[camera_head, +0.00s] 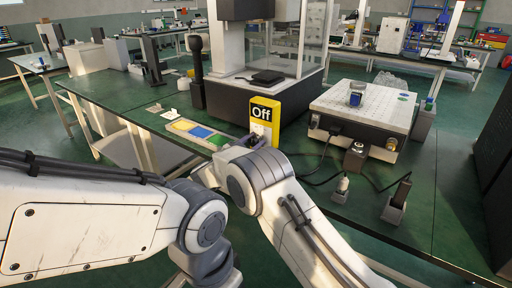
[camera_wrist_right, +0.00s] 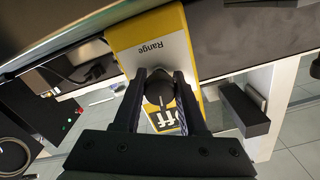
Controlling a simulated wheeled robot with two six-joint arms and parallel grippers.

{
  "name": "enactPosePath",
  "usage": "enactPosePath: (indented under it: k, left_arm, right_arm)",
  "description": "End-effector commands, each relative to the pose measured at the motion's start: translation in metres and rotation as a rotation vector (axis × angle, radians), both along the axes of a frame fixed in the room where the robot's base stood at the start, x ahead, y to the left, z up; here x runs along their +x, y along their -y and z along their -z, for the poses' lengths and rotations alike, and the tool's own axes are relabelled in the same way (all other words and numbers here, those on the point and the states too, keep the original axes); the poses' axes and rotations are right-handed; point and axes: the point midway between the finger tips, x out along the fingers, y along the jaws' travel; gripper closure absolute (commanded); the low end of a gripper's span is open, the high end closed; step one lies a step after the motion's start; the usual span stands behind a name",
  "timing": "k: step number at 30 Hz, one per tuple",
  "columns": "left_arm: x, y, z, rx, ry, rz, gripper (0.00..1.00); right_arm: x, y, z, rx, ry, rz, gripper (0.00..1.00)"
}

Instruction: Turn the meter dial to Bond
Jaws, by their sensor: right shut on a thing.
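The yellow meter (camera_head: 264,112) stands upright on the green bench in the head view, its black display reading "Off". In the right wrist view the meter (camera_wrist_right: 158,32) shows close up, with a "Range" label and part of the "Off" display. My right gripper (camera_wrist_right: 160,76) has its two black fingers on either side of the meter's dark round dial (camera_wrist_right: 157,93) and is shut on it. In the head view my right arm hides the dial and most of the gripper. My left arm crosses the lower left, but its gripper is out of view.
A black-based machine with a clear enclosure (camera_head: 303,52) stands behind the meter. A white-topped box (camera_head: 375,100) with a small jar (camera_head: 356,94) on it is to the right. Cables and small holders lie at the right front. Flat coloured cards (camera_head: 199,131) lie left of the meter.

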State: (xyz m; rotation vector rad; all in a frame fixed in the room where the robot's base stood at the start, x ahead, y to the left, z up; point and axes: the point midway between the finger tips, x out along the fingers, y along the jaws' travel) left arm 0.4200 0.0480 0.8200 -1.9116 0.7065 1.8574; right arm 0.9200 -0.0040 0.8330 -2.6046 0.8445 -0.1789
Motion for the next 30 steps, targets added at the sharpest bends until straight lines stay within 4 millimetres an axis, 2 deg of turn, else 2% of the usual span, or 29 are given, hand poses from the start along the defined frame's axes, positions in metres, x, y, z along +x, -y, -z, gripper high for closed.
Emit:
enactPosePath:
  k: [3, 12, 30]
  left_arm:
    - [0.000, 0.000, 0.012, 0.000, 0.000, 0.000, 0.50]
    - [0.000, 0.000, 0.027, 0.000, 0.000, 0.000, 0.50]
    - [0.000, 0.000, 0.033, 0.000, 0.000, 0.000, 0.50]
  right_arm:
    - [-0.001, 0.001, 0.004, 0.079, 0.057, 0.005, 1.00]
    - [-0.002, 0.001, 0.003, 0.232, 0.169, 0.007, 1.00]
    - [-0.002, 0.002, 0.002, 0.310, 0.223, 0.010, 1.00]
